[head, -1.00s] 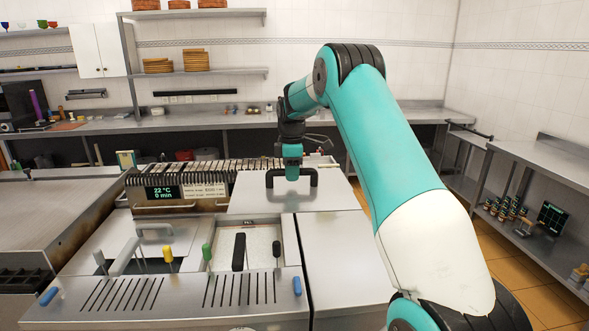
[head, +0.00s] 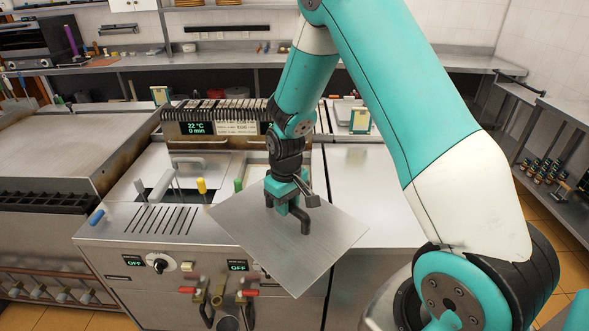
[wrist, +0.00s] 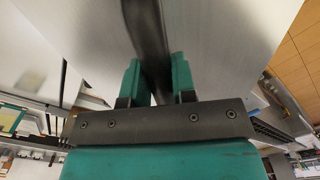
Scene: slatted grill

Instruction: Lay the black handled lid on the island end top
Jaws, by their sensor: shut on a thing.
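My gripper (head: 287,198) is shut on the black handle of the lid. The lid (head: 250,228) is a flat, square metal plate, turned cornerwise and held in the air in front of the fryer unit. In the wrist view the teal fingers (wrist: 158,82) close on the black handle (wrist: 147,40), with the plate (wrist: 215,35) beyond it. The island end top (head: 365,195) is the bare steel surface right of the fryer unit. The lid's right corner overlaps its front left part in the head view.
The fryer unit (head: 160,218) has slots, coloured handles and a front panel with knobs. A slatted rack with a display (head: 195,127) stands behind it. A small framed card (head: 360,121) stands beyond the island end top, which looks clear.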

